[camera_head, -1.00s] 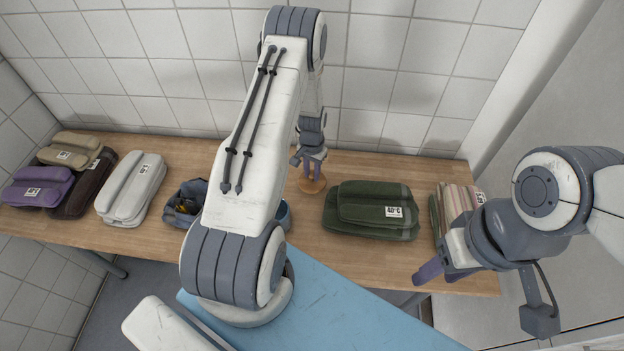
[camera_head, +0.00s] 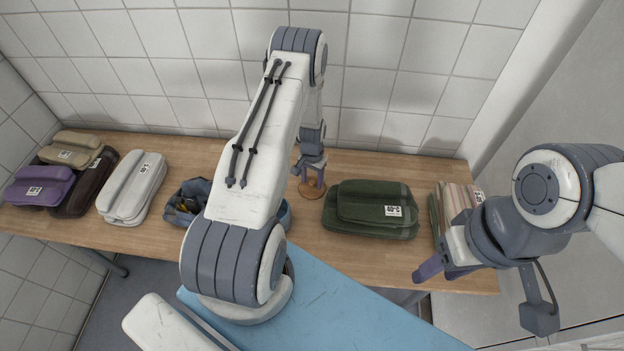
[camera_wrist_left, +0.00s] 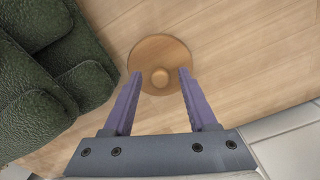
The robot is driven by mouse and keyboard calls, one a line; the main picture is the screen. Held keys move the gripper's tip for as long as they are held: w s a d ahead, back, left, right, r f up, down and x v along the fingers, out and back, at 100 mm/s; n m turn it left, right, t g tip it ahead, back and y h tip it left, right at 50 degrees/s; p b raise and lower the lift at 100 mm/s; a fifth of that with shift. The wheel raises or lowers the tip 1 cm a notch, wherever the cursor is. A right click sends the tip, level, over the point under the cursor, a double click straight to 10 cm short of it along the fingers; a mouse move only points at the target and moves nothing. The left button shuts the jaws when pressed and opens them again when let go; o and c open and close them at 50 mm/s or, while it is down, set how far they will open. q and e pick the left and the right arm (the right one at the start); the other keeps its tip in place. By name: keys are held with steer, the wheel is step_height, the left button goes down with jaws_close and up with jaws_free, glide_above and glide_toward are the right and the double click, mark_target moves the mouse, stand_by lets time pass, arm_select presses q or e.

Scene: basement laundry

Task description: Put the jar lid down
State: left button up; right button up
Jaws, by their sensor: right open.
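The jar lid (camera_head: 311,190) is a round wooden disc with a small knob. It lies flat on the wooden table, left of the green folded towels. My left gripper (camera_head: 314,179) is just above it, pointing down. In the left wrist view, the lid (camera_wrist_left: 160,52) shows whole, with its knob between the two purple fingertips. There is a clear gap on both sides of the knob, so the left gripper (camera_wrist_left: 158,74) is open and holds nothing. My right gripper (camera_head: 432,273) is open and empty by the table's front right.
Green towels (camera_head: 370,210) lie right of the lid, and striped cloths (camera_head: 455,205) stand farther right. Grey (camera_head: 131,187) and purple (camera_head: 38,187) bundles lie left. The table behind the lid is clear.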

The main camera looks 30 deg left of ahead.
mark_target(312, 182)
arm_select(q)
steer(key=shift+r, duration=0.55)
step_height(312, 182, up, 10)
steer(key=b, duration=0.3)
steer(key=s+d+r+m, duration=0.2)
steer(key=s+d+r, duration=0.1)
steer(key=d+r, duration=0.6)
steer(key=s+d+r+m, duration=0.25)
steer(key=d+r, duration=0.45)
steer(key=d, duration=0.4)
steer(key=s+d+r+m, duration=0.1)
steer(key=s+d+r, duration=0.2)
steer(key=s, duration=0.7)
steer(key=s+d+r+m+h, duration=0.1)
steer(key=s+d+r, duration=0.3)
steer(key=s, duration=0.7)
steer(key=shift+d+m, duration=0.65)
